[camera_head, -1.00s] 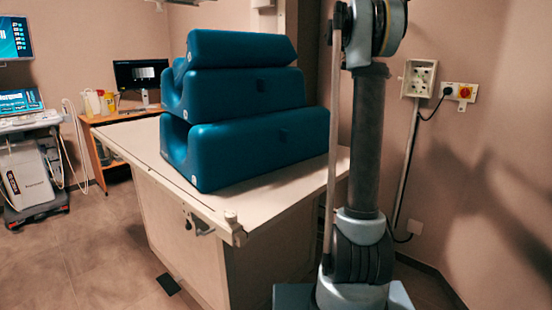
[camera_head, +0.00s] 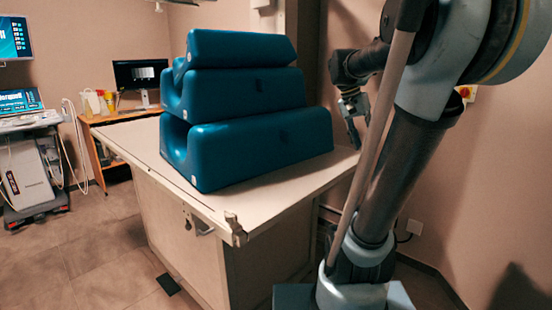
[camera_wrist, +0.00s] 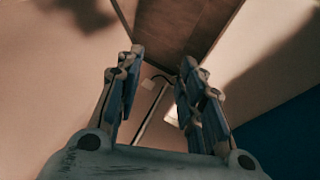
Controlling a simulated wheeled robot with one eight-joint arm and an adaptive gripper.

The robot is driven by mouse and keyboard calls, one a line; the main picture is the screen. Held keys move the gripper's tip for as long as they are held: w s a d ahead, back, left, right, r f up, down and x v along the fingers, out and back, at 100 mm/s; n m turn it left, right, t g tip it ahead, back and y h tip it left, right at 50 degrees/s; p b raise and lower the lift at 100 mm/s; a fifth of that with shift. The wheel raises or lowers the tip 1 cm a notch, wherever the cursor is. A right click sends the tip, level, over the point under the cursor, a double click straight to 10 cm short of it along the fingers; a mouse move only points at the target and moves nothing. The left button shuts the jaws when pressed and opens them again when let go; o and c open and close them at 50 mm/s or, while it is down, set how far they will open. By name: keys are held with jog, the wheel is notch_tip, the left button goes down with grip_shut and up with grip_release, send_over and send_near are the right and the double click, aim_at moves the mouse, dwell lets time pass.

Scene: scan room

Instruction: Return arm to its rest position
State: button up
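My arm rises at the right of the head view, its long link tilted to the right. My gripper (camera_head: 357,122) shows in the head view, pointing down beside the right end of the stacked cushions and above the table's right end. In the wrist view my gripper (camera_wrist: 162,62) has its two fingers spread apart, with nothing between them, so it is open and empty. Part of my gripper and forearm is hidden behind my own links in the head view.
Blue cushions (camera_head: 247,95) are stacked on a pale table (camera_head: 262,209). A wall stands close behind my arm at the right. A medical cart (camera_head: 30,175) and a wooden desk (camera_head: 95,160) with a monitor (camera_head: 140,73) stand at the left. Floor at the lower left is clear.

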jog(key=s+a+f+n+t+y, duration=0.1)
jog(key=s+a+f+n+y, duration=0.1)
jog(key=s+a+f, duration=0.3)
jog(key=s+a+f+n+t+y, duration=0.1)
jog(key=s+a+f+n, duration=0.4)
jog(key=s+f, duration=0.6)
notch_tip(320, 180, down, 7)
jog(key=shift+r+y, duration=0.1)
jog(key=shift+y, duration=0.5)
jog(key=shift+a, duration=0.1)
jog(key=shift+w+f, duration=0.25)
jog(key=shift+w, duration=0.15)
